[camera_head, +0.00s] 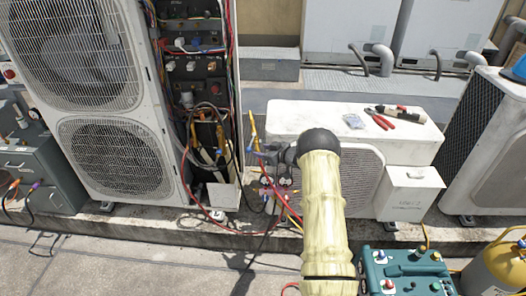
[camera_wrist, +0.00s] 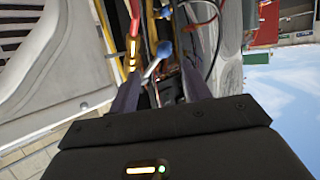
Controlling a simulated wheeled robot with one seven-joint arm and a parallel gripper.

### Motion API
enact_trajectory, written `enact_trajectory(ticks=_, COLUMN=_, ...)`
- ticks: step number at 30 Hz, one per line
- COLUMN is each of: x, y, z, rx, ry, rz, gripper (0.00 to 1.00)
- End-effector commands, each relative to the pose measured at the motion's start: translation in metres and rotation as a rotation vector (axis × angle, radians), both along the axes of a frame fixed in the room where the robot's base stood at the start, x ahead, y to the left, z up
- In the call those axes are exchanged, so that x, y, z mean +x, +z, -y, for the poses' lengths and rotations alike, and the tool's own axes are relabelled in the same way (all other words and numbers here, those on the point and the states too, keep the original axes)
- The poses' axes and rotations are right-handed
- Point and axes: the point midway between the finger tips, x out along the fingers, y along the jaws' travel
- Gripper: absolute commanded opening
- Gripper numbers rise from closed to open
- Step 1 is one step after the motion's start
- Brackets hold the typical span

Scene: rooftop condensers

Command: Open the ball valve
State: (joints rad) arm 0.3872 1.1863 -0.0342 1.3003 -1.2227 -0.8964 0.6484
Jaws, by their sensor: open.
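In the wrist view a small lever with a blue rounded knob (camera_wrist: 165,49) and a grey-white end lies between my fingers. It looks like the ball valve's handle, but the valve body is hard to make out. My gripper (camera_wrist: 161,72) is open, its two dark fingers on either side of the lever; I cannot tell whether either touches it. In the head view my gripper (camera_head: 272,153) is at the gap between the tall condenser (camera_head: 101,93) and the low white unit (camera_head: 386,137). My arm hides much of the area behind it.
Red and black hoses hang around the gap, with a yellow fitting (camera_head: 253,131) beside it. Red pliers (camera_head: 379,119) and another tool lie on the low unit. A teal case (camera_head: 408,271) and a yellow-topped cylinder (camera_head: 497,265) stand at lower right. The lower-left paving is mostly clear.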

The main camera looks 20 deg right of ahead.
Motion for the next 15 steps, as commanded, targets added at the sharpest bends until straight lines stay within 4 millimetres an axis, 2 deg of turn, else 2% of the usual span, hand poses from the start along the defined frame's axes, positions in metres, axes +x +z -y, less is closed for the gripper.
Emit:
enact_trajectory(ticks=5, x=0.001, y=0.0, z=-0.005, rx=0.001, ry=0.006, rz=0.001, gripper=0.48)
enact_trajectory(ticks=8, x=0.001, y=0.002, z=-0.006, rx=-0.001, ry=0.004, rz=0.0, gripper=0.28)
enact_trajectory(ticks=12, x=0.002, y=0.017, z=-0.008, rx=-0.017, ry=-0.036, rz=-0.006, gripper=0.01)
enact_trajectory(ticks=15, x=0.0, y=0.038, z=-0.012, rx=-0.045, ry=-0.099, rz=-0.023, gripper=0.0)
